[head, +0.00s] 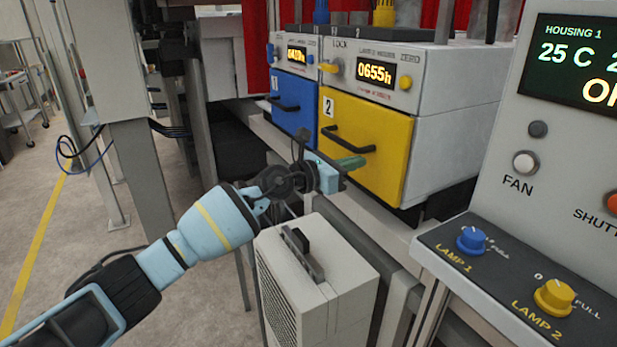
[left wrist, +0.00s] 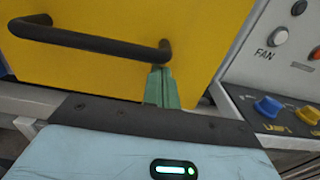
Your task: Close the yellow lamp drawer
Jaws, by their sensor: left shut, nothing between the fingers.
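The yellow lamp drawer (head: 371,150), marked 2, has a black bar handle (head: 350,138) across its front. Its front looks about flush with the grey housing around it; I cannot make out a gap. My left gripper (head: 350,162) has its green fingers shut and empty, pointing at the yellow front just below the handle's right end. In the left wrist view the shut fingers (left wrist: 160,86) stand before the yellow front (left wrist: 120,72), beside the right end of the handle (left wrist: 95,40). I cannot tell whether they touch it. My right gripper is out of view.
A blue drawer (head: 291,118), marked 1, sits left of the yellow one. A grey box with a handle (head: 318,262) stands below my left gripper. A control panel with a blue knob (head: 471,240) and a yellow knob (head: 554,297) is at right. Open floor lies at left.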

